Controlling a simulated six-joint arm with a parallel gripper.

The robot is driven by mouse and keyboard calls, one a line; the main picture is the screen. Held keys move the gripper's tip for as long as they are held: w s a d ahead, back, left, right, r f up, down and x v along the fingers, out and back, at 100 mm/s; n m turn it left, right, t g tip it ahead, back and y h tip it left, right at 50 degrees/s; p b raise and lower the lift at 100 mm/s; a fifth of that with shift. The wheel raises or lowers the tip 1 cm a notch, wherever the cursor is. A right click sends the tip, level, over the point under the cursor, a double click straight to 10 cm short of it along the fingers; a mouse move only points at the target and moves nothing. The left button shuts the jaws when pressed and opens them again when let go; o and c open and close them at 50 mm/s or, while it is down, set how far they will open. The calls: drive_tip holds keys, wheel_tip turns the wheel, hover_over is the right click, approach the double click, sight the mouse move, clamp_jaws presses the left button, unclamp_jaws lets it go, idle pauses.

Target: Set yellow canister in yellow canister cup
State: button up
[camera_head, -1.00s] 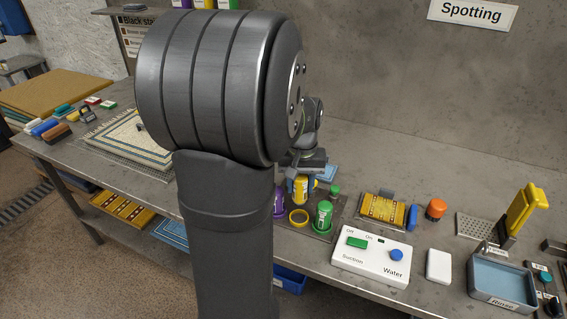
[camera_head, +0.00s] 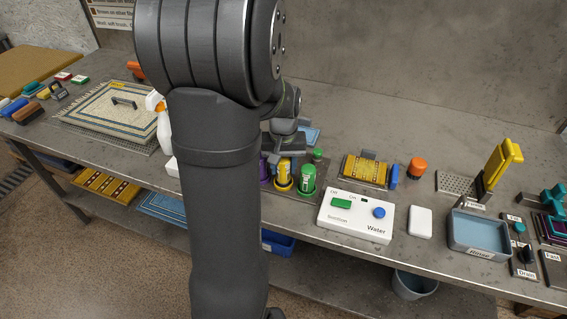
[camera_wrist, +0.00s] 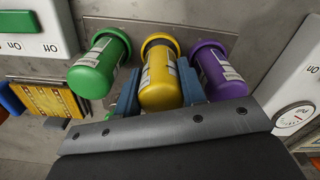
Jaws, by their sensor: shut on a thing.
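The yellow canister (camera_head: 284,170) stands upright at the yellow cup (camera_head: 283,188), its lower end at or inside the ring. I cannot tell whether it is fully seated. My gripper (camera_wrist: 160,93) is shut on the canister, with a blue fingertip on each side, and it also shows from above in the head view (camera_head: 284,157). In the wrist view the yellow canister (camera_wrist: 160,72) is between the green canister (camera_wrist: 98,65) and the purple canister (camera_wrist: 215,70). My arm partly hides the purple canister in the head view.
The green canister (camera_head: 307,178) stands close on the right. A white Suction and Water control box (camera_head: 350,222) is to the front right. A spray bottle (camera_head: 163,125) is left of my arm.

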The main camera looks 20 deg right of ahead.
drive_tip(key=shift+f, duration=0.55)
idle(0.7)
drive_tip(key=o, duration=1)
wheel_tip(320, 180, up, 17)
drive_tip(key=shift+r, duration=0.2)
